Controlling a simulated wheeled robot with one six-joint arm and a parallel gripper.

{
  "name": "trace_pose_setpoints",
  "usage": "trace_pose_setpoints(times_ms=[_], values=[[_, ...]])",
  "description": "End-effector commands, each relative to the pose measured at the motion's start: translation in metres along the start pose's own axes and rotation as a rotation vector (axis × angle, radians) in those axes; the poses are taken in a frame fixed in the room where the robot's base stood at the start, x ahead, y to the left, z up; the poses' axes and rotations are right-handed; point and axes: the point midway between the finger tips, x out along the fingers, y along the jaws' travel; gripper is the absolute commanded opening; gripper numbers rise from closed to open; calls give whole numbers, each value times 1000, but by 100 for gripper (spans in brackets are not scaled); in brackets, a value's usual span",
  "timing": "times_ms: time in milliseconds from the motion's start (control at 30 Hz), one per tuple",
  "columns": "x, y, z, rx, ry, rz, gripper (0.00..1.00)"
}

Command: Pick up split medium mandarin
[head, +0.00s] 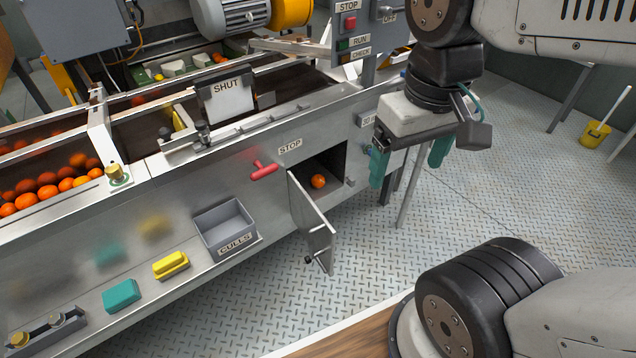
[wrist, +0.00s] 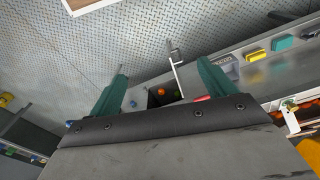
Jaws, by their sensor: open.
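One orange mandarin (head: 318,181) lies inside the open compartment (head: 328,168) in the machine's side, behind its swung-open door (head: 312,225). I cannot tell at this size whether it is split. In the wrist view the small orange fruit (wrist: 161,92) shows in the dark opening, between my fingers and well beyond them. My gripper (head: 410,165) has teal fingers spread apart with nothing between them. It hangs to the right of the compartment and is apart from it. It also shows in the wrist view (wrist: 160,85).
A grey CULLS bin (head: 225,228), a yellow block (head: 170,264) and a teal block (head: 121,295) are on the ledge. Several mandarins (head: 50,180) lie in the trough at left.

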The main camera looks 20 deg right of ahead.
Motion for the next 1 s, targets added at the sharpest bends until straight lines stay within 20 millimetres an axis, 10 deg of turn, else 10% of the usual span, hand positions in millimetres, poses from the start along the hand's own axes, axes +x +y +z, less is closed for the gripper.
trace_pose_setpoints(times_ms=[567,1000], values=[[93,46,-138,40,-290,87,82],[250,102,-274,35,-250,179,82]])
